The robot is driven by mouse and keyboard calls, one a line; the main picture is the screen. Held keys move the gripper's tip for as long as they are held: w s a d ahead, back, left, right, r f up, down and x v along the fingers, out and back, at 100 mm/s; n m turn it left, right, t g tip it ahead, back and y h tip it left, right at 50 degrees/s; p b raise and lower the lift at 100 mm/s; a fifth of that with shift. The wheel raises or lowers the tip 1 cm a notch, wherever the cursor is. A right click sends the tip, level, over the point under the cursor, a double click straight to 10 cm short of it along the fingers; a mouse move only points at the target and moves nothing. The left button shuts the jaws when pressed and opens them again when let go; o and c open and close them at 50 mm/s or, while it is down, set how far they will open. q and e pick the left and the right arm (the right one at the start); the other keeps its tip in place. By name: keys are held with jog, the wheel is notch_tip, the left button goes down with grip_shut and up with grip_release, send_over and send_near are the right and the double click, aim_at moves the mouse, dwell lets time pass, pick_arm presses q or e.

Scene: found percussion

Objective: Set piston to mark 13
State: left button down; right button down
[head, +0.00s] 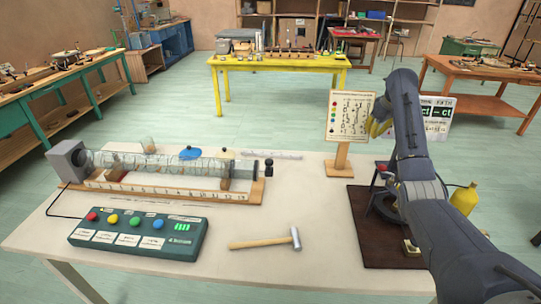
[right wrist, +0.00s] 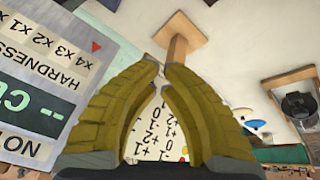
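A clear glass tube (head: 165,164) lies along a wooden base with a white numbered scale (head: 165,190), at the left of the table in the head view. A dark knob (head: 269,167) stands at its right end. The piston inside the tube is too small to make out, so I cannot tell its mark. My right gripper (head: 378,124) is by the chart stand, far right of the tube. In the right wrist view its yellow fingers (right wrist: 161,78) have their tips close together, with nothing seen held between them. My left gripper is not in view.
A button box (head: 138,233) and a hammer (head: 265,242) lie in front of the tube. The table between tube and board is mostly clear.

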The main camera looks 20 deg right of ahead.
jog(key=w+a+n+y, duration=0.1)
jog(key=w+a, duration=0.3)
jog(key=a, duration=0.5)
jog(key=w+a+n+y, duration=0.15)
jog(key=w+a, duration=0.25)
jog(key=a, duration=0.6)
jog(key=r+n+g+y, duration=0.1)
jog(key=n, duration=0.2)
send_over(269, 168)
jog(key=w+a, duration=0.3)
jog(key=w, duration=0.1)
jog(key=shift+w+d+r, duration=0.15)
jog(key=shift+d+r, duration=0.05)
jog(key=shift+f, duration=0.1)
jog(key=x, duration=1)
jog(key=shift+a, duration=0.1)
jog(key=shift+s+d+f, duration=0.15)
jog(key=shift+s+d, duration=1.15)
jog(key=shift+s, duration=0.25)
